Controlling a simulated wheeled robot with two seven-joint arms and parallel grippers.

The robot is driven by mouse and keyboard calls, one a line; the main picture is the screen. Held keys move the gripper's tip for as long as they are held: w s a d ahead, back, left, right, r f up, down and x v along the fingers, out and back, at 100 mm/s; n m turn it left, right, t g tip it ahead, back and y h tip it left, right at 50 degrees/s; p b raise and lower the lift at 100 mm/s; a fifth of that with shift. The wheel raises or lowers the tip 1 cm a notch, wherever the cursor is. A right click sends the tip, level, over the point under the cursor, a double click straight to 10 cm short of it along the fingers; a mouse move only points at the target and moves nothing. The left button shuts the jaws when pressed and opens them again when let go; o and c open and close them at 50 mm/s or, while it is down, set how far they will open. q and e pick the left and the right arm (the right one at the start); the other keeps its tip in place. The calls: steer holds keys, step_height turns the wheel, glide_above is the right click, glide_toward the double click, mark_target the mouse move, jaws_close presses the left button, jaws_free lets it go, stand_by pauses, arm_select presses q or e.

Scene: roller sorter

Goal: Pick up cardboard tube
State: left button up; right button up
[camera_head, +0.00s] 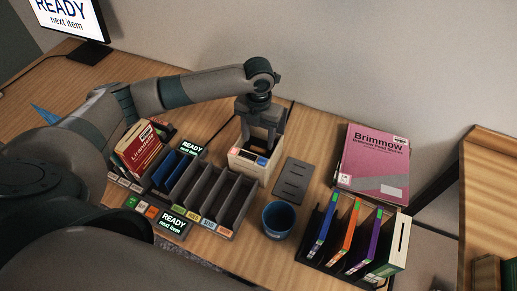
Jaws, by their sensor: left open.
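I cannot make out a cardboard tube in the head view. My left gripper (260,142) points down from the arm that comes in from the left. It is open, with its fingers at or just over the top of a small cream box (245,168). The box has a dark panel with red and blue patches on top. I cannot tell whether the fingers touch it or reach inside it. No held object shows between the fingers. My right gripper is not in view.
A dark slotted sorter (207,193) stands left of the box. A dark grey plate (292,178), a blue cup (278,218), a rack with colored folders (318,253) and a pink Brimmow package (376,160) lie to the right. A monitor (72,20) stands at the back left.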

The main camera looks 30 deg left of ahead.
mark_target(258, 150)
arm_select(q)
steer(key=shift+s+f+p, duration=0.1)
steer(key=shift+f+p, duration=0.2)
step_height(258, 150, down, 3)
steer(key=shift+f+p, duration=0.1)
steer(key=shift+p, duration=0.6)
steer(key=shift+f, duration=0.45)
steer(key=shift+a, duration=0.1)
steer(key=c, duration=0.8)
